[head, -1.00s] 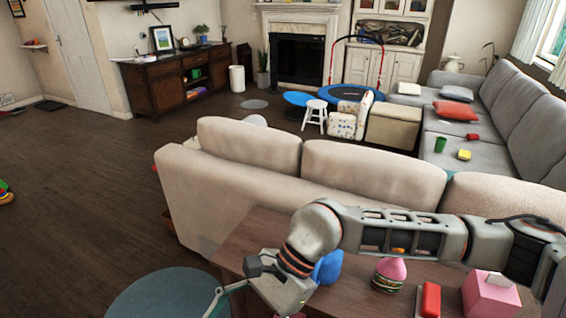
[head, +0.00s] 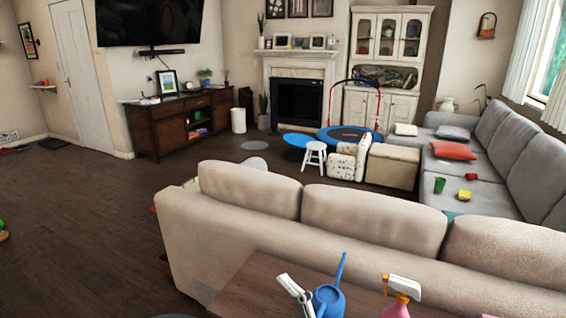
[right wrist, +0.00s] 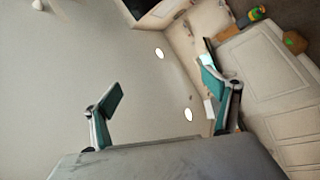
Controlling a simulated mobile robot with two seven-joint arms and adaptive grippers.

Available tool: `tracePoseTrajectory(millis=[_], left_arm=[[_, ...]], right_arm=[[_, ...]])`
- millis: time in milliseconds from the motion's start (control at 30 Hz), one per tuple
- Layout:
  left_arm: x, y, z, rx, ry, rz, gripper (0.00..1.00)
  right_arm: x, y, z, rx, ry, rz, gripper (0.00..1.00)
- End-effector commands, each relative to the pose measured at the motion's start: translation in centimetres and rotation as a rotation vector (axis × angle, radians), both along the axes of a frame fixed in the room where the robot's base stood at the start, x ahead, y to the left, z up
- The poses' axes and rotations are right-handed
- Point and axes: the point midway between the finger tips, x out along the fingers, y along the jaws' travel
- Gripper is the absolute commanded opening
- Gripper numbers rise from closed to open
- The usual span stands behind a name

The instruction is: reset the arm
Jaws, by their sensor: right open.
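My right gripper (right wrist: 162,86) shows in the right wrist view with its two teal-padded fingers spread wide apart. It is open, and nothing is between the fingers. The view past it is tilted and takes in ceiling, wall and pale panels. Neither arm nor gripper is visible in the head view, and my left gripper is out of sight.
A beige sofa (head: 375,215) stands behind. Open floor (head: 80,230) lies left.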

Motion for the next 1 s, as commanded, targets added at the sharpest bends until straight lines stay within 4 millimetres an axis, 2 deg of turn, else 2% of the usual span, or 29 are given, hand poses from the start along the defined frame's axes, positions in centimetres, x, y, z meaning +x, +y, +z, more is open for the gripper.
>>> tracePoseTrajectory(millis=[33, 133, 233, 400, 500, 600, 700, 800, 1000], left_arm=[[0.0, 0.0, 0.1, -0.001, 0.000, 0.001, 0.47], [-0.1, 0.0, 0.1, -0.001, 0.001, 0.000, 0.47], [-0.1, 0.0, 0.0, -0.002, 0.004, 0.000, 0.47], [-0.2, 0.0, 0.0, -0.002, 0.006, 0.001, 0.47], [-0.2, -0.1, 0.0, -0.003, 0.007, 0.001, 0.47], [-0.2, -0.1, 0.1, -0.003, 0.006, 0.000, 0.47], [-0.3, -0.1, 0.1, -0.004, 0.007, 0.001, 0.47], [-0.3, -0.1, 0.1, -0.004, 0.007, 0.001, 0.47], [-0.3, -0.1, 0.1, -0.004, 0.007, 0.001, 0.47]], right_arm=[[0.1, -2.2, -3.1, 0.042, 0.135, -0.054, 0.87], [-0.1, -6.4, -8.6, 0.126, 0.370, -0.154, 0.87], [-1.6, -10.4, -14.1, 0.203, 0.582, -0.250, 0.87], [-6.5, -16.6, -22.6, 0.321, 0.899, -0.416, 0.87], [-9.7, -19.4, -26.2, 0.378, 1.041, -0.498, 0.87], [-12.4, -21.4, -28.7, 0.418, 1.140, -0.562, 0.87], [-14.0, -22.6, -30.0, 0.444, 1.198, -0.600, 0.87], [-14.7, -23.0, -30.5, 0.455, 1.220, -0.614, 0.87], [-14.7, -23.0, -30.5, 0.455, 1.220, -0.614, 0.87]])
